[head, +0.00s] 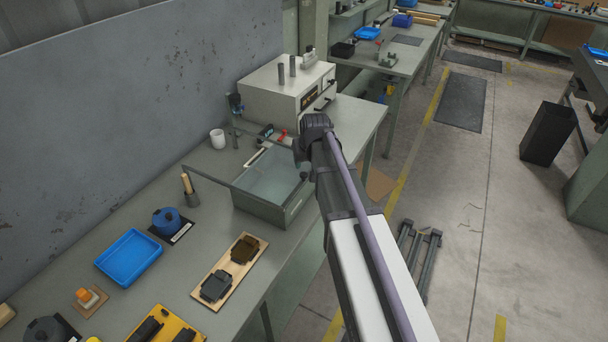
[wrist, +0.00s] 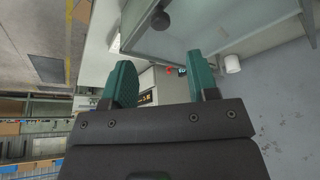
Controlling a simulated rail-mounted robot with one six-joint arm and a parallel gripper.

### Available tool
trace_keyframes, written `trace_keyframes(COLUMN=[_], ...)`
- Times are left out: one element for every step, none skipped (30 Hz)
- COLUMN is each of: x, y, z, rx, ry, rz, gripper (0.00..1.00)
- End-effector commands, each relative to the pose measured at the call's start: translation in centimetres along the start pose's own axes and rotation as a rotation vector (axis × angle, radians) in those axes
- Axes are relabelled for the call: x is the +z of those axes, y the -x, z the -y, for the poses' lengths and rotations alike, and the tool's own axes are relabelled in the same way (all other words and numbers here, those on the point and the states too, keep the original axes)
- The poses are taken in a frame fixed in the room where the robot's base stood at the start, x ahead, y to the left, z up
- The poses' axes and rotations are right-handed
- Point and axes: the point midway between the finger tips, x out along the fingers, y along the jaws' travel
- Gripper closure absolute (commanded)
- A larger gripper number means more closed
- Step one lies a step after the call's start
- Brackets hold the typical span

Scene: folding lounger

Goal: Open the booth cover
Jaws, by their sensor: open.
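The booth is a low grey-green box (head: 262,208) on the workbench, with a clear glass-like cover (head: 268,172) over its top. The cover looks closed, lying flat on the box. My gripper (head: 303,152) is above the right edge of the booth in the head view, and the arm hides part of that edge. In the wrist view my gripper (wrist: 160,66) has its two teal fingers spread with nothing between them. A dark round knob (wrist: 160,20) shows ahead of the fingers, apart from them, near the clear cover (wrist: 215,25).
A white machine (head: 290,95) with two posts stands behind the booth. A white mug (head: 217,138) and wooden-handled tool (head: 188,184) stand to its left. A blue tray (head: 130,256) and a wooden board with dark parts (head: 228,278) lie in front. The wall bounds the bench's left.

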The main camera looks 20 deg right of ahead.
Motion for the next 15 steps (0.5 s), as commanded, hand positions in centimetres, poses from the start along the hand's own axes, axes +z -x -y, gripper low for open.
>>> trace_keyframes(x=[0.3,0.4,0.4,0.4,0.4,0.4,0.4,0.4,0.3,0.3,0.3,0.2,0.2,0.1,0.1], y=[-2.2,-3.0,-4.0,-4.8,-5.6,-6.6,-7.2,-7.7,-8.3,-8.6,-8.8,-8.9,-8.9,-8.9,-8.8], z=[0.0,0.0,0.0,0.0,0.0,0.0,0.0,0.0,0.0,0.0,0.0,0.0,0.0,0.0,0.0], rx=[0.0,0.0,0.0,0.0,0.0,0.0,0.0,0.0,0.0,0.0,0.0,0.0,0.0,0.0,0.0], ry=[0.0,0.0,0.0,0.0,0.0,0.0,0.0,0.0,0.0,0.0,0.0,0.0,0.0,0.0,0.0], rz=[0.0,0.001,0.001,0.001,0.001,0.001,0.001,0.001,0.001,0.001,0.001,0.002,0.002,0.002,0.002], gripper=[0.46,0.46,0.46,0.46,0.46,0.46,0.46,0.46,0.46,0.46,0.46,0.46,0.46,0.46,0.46])
